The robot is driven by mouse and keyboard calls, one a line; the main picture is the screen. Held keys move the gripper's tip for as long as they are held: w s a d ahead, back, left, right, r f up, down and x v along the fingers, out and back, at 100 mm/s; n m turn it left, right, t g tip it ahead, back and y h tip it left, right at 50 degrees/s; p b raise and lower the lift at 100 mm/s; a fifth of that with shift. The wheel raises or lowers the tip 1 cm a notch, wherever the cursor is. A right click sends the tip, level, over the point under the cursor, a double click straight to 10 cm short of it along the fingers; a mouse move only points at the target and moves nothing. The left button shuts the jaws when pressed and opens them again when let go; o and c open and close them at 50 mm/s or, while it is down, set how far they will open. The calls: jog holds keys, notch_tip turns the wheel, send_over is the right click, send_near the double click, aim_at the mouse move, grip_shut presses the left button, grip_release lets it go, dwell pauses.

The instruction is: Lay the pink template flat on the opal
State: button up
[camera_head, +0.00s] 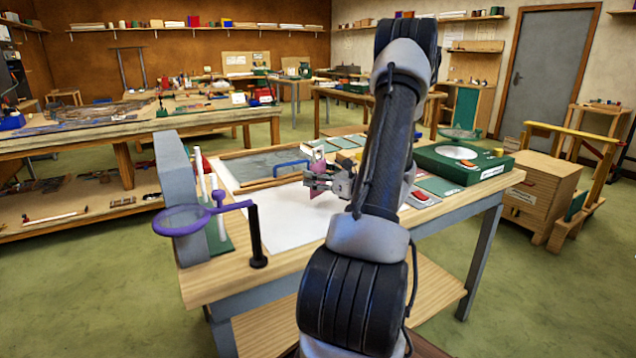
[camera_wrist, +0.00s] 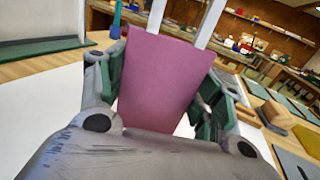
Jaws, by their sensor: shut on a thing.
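My gripper (camera_head: 325,182) is over the middle of the bench, and its jaws are shut on the pink template (camera_head: 319,165). In the wrist view the template (camera_wrist: 162,80) is a flat pink plate between the two green-padded fingers (camera_wrist: 160,95). It stands on edge in the head view, not flat. A large white sheet (camera_head: 275,220) lies on the bench below and to the left. A dark grey sheet (camera_head: 262,163) lies behind it between wooden strips. I cannot tell which piece is the opal.
A blue handle (camera_head: 290,164) stands at the grey sheet. Greenish panes (camera_head: 437,186) and a green box with a round disc (camera_head: 462,160) are at the right. A purple-ringed magnifier (camera_head: 185,220) and a tall grey block (camera_head: 178,170) stand at the left. The white sheet's front is clear.

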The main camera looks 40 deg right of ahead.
jog(key=shift+f, duration=1.1)
jog(key=shift+f, duration=0.1)
jog(key=o, duration=1.1)
jog(key=shift+s, duration=0.1)
jog(key=s, duration=0.4)
jog(key=s+d, duration=0.1)
jog(key=s, duration=0.2)
jog(key=s+d, duration=0.1)
jog(key=s, duration=0.3)
jog(key=shift+s, duration=0.35)
jog(key=shift+s, duration=0.1)
